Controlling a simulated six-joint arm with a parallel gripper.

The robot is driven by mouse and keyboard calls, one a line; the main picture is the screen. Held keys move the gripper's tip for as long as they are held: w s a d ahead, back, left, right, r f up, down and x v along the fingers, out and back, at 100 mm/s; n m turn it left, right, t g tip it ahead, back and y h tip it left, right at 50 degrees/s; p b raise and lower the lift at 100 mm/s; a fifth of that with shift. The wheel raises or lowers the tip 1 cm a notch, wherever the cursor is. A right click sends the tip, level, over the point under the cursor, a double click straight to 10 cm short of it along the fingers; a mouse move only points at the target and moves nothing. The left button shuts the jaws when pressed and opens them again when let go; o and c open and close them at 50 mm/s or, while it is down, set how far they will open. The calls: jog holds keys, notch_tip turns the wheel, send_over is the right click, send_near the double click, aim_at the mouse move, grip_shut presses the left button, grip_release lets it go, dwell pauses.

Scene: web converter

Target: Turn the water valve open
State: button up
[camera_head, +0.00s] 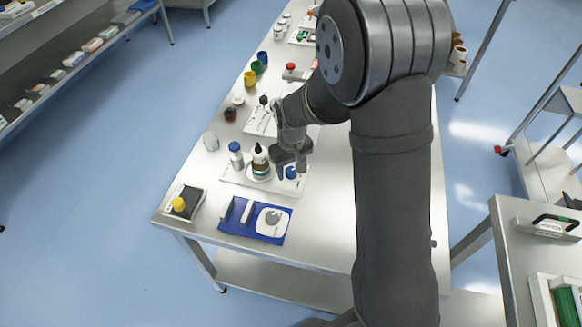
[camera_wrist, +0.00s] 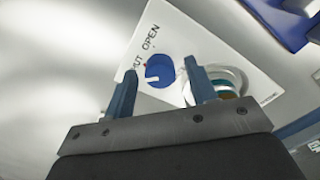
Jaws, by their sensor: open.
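The water valve is a round blue knob (camera_wrist: 160,67) on a white plate (camera_wrist: 182,38) printed OPEN, with a second word partly hidden by a finger. A short white mark shows on the lower left of the knob, and a small red mark lies by its left edge. In the head view the knob (camera_head: 290,173) is at the right of the white plate (camera_head: 236,177). My gripper (camera_wrist: 160,70) is open, its two fingers on either side of the knob in the wrist picture. I cannot tell whether they touch it. The gripper (camera_head: 291,166) is just above the knob in the head view.
A dark-capped bottle (camera_head: 260,158) on a round base stands just left of the knob, close to my right finger in the wrist view. A blue-capped bottle (camera_head: 236,156) is further left. A blue tray (camera_head: 248,238) lies in front. Bare metal table (camera_head: 330,215) is to the right.

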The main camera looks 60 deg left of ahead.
jog(key=c, duration=1)
jog(key=shift+m, duration=0.3)
jog(key=m, duration=1.1)
jog(key=shift+m, duration=2.1)
